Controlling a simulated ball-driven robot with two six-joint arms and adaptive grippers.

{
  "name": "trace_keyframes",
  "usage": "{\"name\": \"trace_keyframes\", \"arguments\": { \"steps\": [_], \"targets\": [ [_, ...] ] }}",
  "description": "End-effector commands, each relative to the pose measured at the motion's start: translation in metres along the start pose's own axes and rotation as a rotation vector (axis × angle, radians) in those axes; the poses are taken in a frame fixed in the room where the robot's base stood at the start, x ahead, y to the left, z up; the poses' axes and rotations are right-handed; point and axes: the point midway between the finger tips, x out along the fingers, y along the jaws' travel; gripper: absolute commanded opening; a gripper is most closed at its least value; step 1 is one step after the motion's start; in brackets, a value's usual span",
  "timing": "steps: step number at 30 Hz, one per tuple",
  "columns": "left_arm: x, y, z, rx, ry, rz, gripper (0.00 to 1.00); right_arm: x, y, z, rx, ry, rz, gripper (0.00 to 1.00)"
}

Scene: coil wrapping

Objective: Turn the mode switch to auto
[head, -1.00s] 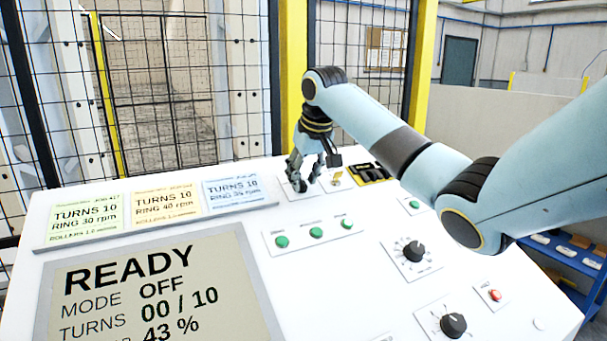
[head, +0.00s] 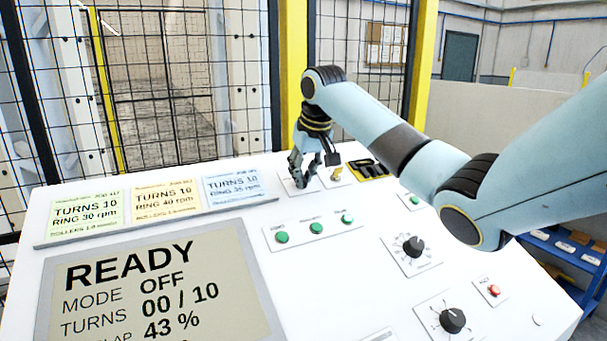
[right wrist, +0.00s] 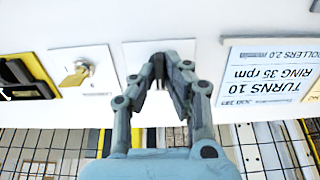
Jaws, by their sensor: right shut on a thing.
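The mode switch's white plate (head: 312,187) lies at the back of the panel, under my right gripper (head: 302,182). The plate also shows in the right wrist view (right wrist: 128,50). My right gripper (right wrist: 160,62) reaches down onto it with its fingers close together, shut on the switch knob. The fingers hide the knob, so I cannot see which way it points. The display (head: 160,290) reads READY, MODE OFF, TURNS 00 / 10. My left gripper is not in view.
A brass key switch (right wrist: 77,74) sits right beside the gripper, with a black and yellow emergency-stop-like fitting (head: 368,169) beyond it. Job cards (head: 165,198), green buttons (head: 316,227) and black dials (head: 413,246) occupy the panel. A mesh fence (head: 160,90) stands behind.

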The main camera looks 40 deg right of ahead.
Motion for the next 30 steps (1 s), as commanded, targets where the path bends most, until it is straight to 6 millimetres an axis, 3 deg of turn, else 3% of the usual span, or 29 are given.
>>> {"name": "trace_keyframes", "arguments": {
  "steps": [30],
  "targets": [
    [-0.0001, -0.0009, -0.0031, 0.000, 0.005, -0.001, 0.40, -0.0011, 0.0027, -0.0006, 0.689, 0.004, -0.020, 0.00]
  ]
}}
